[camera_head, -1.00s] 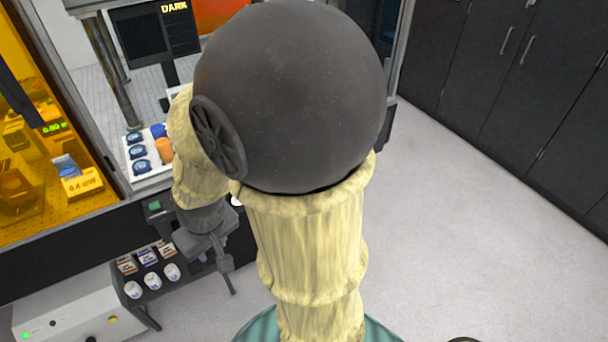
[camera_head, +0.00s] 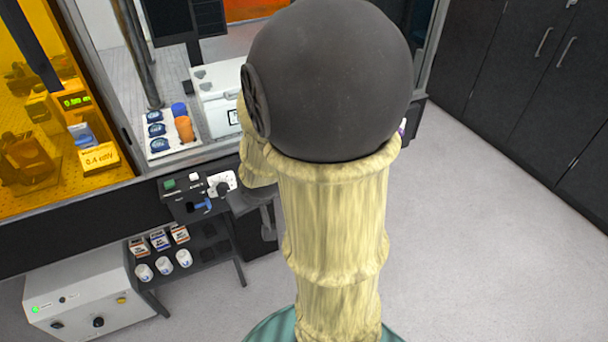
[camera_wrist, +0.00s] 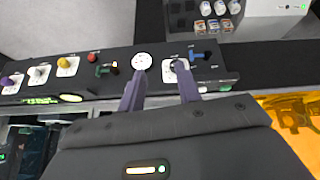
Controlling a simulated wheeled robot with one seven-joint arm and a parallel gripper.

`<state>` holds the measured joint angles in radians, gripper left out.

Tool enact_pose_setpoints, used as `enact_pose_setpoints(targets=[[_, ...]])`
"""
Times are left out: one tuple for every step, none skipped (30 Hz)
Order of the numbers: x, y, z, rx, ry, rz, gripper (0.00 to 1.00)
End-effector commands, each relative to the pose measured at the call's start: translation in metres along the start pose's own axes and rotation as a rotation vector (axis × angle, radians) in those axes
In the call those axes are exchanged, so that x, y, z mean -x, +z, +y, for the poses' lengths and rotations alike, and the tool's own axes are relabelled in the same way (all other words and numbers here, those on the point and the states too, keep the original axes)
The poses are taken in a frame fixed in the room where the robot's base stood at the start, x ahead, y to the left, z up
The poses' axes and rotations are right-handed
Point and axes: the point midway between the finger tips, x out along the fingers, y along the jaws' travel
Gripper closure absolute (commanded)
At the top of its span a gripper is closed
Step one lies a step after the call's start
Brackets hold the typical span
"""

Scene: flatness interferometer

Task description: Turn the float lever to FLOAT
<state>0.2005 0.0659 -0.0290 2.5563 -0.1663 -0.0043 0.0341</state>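A blue lever (camera_wrist: 200,55) sits on the black control panel, right of a white-plated dark knob (camera_wrist: 177,66); in the head view the lever (camera_head: 203,206) is below the green button. A green lever (camera_wrist: 106,70) sits further left in the wrist view, beside a round white gauge (camera_wrist: 141,61). The lever labels are too small to read, so I cannot tell which is the float lever. My gripper (camera_wrist: 160,88) is open and empty, its fingers apart over the panel near the gauge and the white-plated knob. In the head view my arm hides much of the gripper.
The panel also has a red button (camera_wrist: 92,57), a yellow knob (camera_wrist: 66,63) and more knobs to the left. A shelf with white jars (camera_head: 183,258) stands below, beside a white box (camera_head: 75,295). An amber enclosure (camera_head: 60,180) is at left. Open floor lies right.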

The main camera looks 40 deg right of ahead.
Motion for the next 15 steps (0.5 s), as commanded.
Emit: enact_pose_setpoints(targets=[[-0.028, 0.006, 0.016, -0.021, 0.022, 0.049, 0.66], [-0.036, 0.004, 0.025, -0.027, 0.032, 0.082, 0.66], [-0.047, 0.003, 0.036, -0.036, 0.044, 0.125, 0.66], [-0.054, 0.002, 0.044, -0.042, 0.053, 0.159, 0.66], [-0.061, 0.001, 0.052, -0.047, 0.062, 0.191, 0.66], [-0.070, 0.000, 0.064, -0.054, 0.073, 0.234, 0.66], [-0.077, 0.000, 0.071, -0.058, 0.080, 0.265, 0.66], [-0.083, 0.000, 0.079, -0.063, 0.086, 0.298, 0.66], [-0.090, 0.001, 0.090, -0.068, 0.094, 0.340, 0.66], [-0.096, 0.002, 0.097, -0.072, 0.100, 0.372, 0.66], [-0.101, 0.003, 0.105, -0.075, 0.105, 0.402, 0.66], [-0.107, 0.005, 0.114, -0.079, 0.110, 0.444, 0.66], [-0.112, 0.006, 0.121, -0.082, 0.114, 0.475, 0.66], [-0.116, 0.009, 0.128, -0.085, 0.117, 0.506, 0.66], [-0.121, 0.012, 0.137, -0.089, 0.121, 0.547, 0.66]])
